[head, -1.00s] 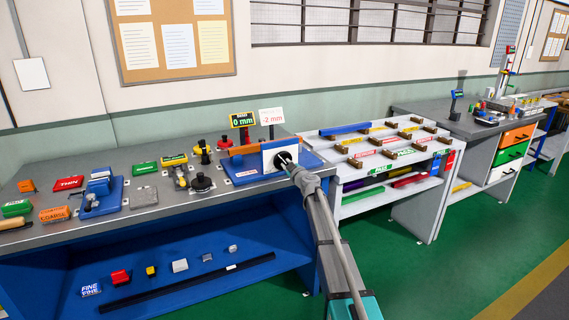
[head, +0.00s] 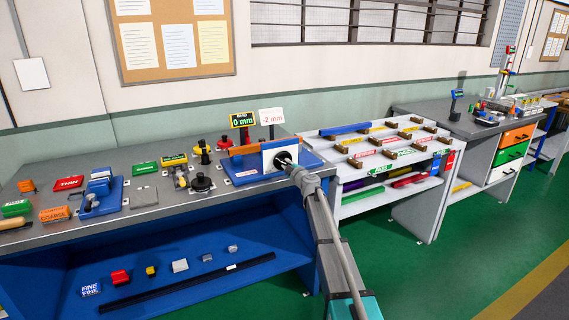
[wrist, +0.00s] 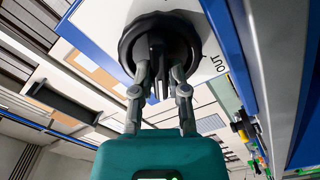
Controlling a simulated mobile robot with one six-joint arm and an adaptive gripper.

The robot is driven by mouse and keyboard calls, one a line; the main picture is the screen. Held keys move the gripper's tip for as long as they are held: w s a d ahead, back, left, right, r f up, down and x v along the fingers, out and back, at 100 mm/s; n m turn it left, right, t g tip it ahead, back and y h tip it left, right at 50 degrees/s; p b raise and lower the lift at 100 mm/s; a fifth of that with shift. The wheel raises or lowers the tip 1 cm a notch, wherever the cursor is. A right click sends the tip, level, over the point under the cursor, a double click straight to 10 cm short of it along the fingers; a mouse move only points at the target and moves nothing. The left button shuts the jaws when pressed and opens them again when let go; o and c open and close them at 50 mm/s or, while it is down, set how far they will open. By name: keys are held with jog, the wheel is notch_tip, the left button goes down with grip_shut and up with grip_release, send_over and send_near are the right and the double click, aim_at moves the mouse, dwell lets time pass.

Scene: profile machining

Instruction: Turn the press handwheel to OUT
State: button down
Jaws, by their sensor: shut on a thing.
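The press handwheel (wrist: 128,45) is a black round wheel on the white front plate (wrist: 205,62) of the press. The blue press (head: 243,171) carries an orange bar (head: 250,146). Its display (head: 242,120) reads 0 mm, and a white card (head: 271,116) beside it reads -2 mm.
The grey bench (head: 150,209) holds black knobs, a blue fixture (head: 101,199) and several small blocks left of the press. A white rack (head: 375,148) with coloured profiles stands to the right. The green floor (head: 455,235) in front is clear.

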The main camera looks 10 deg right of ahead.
jog(key=shift+n, duration=0.4)
jog(key=shift+n, duration=2.3)
jog(key=c, duration=0.5)
grip_release()
jog(key=shift+v, duration=3.55)
